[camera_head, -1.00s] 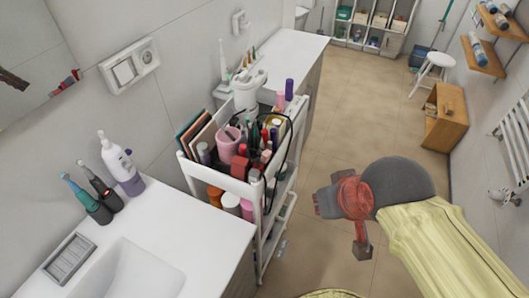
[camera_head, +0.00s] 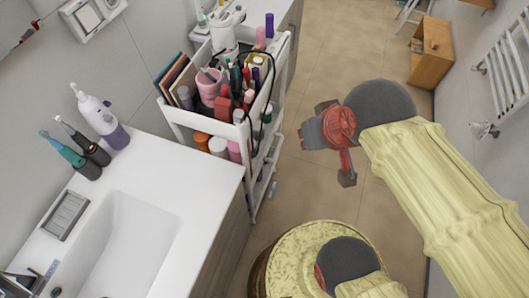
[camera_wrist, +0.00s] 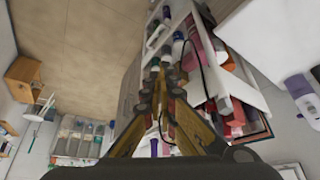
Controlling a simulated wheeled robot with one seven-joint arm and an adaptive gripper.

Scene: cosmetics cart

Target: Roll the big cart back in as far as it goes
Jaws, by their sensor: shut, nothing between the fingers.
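The big white cart (camera_head: 203,124) stands in the gap between the basin counter and the far counter, its outer side sticking out toward the aisle. Its top tray is full of cosmetics, and a lower shelf and legs show below. In the wrist view the cart (camera_wrist: 243,91) fills the upper right, with bottles and a dark cable loop near the fingers. My gripper (camera_wrist: 160,70) is shut and empty, its fingertips in front of the cart; I cannot tell whether they touch it. In the head view my wrist is right of the cart, with floor visible between them.
The basin counter (camera_head: 170,160), with electric toothbrushes (camera_head: 68,152) and a soap dish (camera_head: 66,215), is on the near left. Tiled floor (camera_head: 305,195) is open beside the cart.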

